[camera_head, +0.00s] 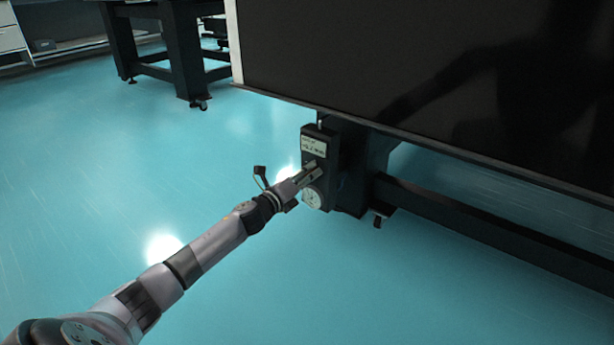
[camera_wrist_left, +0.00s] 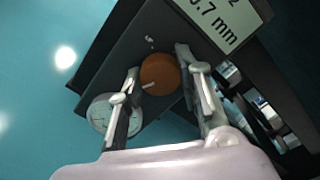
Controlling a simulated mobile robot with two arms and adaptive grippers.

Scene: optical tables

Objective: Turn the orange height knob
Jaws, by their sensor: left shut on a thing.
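The orange height knob (camera_wrist_left: 160,74) is round and sits on the dark control box (camera_wrist_left: 140,45), seen in the left wrist view. My left gripper (camera_wrist_left: 158,82) has one finger on each side of the knob and is shut on it. In the head view, my left gripper (camera_head: 313,172) reaches the front of the control box (camera_head: 327,139), under the table's edge. The knob is hidden there behind the fingers. My right gripper is not in view.
A round white gauge (camera_head: 313,196) is low on the box, below the gripper. A white label (camera_head: 314,146) is above. The black optical table (camera_head: 420,60) overhangs at right, with a dark lower beam (camera_head: 490,230). Open teal floor (camera_head: 120,200) lies at left.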

